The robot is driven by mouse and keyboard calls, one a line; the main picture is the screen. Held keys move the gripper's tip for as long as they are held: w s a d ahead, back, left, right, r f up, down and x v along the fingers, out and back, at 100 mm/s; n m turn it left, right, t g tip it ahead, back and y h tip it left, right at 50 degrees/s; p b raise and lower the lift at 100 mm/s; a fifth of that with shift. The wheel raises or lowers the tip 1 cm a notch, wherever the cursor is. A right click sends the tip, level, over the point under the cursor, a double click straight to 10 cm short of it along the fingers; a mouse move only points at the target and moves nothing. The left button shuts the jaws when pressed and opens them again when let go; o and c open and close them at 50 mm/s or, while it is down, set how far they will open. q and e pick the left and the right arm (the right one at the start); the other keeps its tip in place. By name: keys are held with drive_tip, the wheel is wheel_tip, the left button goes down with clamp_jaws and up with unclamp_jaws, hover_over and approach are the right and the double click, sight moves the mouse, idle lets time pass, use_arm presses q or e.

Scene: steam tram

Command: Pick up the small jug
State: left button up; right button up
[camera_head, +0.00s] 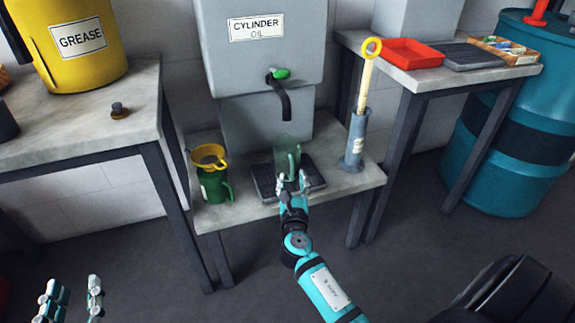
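A small clear green jug (286,150) stands upright on the dark drip tray (318,180), under the tap of the oil cylinder. My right gripper (292,181) is at the near side of this jug, low down, with its fingers apart. The fingers overlap the jug's lower part and handle side in the picture; I cannot tell whether they touch it. A darker green jug (214,188) with a yellow funnel (208,158) on top stands to the left on the same bench. My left gripper (72,301) is open and empty at the lower left, over the floor.
The grey oil cylinder (262,60) with its green-handled tap (281,80) is above the jug. A grey holder (355,140) with a yellow-ringed stick (367,75) stands to the right. A higher table (135,105) is left, another with a red tray (410,53) right.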

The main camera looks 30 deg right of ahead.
sight(292, 171)
drive_tip(key=b+x, duration=0.1)
drive_tip(key=x, duration=0.3)
drive_tip(key=shift+w+d, duration=0.25)
use_arm(q)
drive_tip(key=r+t, duration=0.2)
drive_tip(key=r, duration=0.1)
drive_tip(key=r+t, duration=0.1)
drive_tip(key=shift+s+d+r+h, duration=0.25)
drive_tip(key=shift+s+r+h, duration=0.1)
drive_tip(key=shift+h, duration=0.05)
use_arm(e)
clamp_jaws()
drive_tip(key=shift+r, duration=0.1)
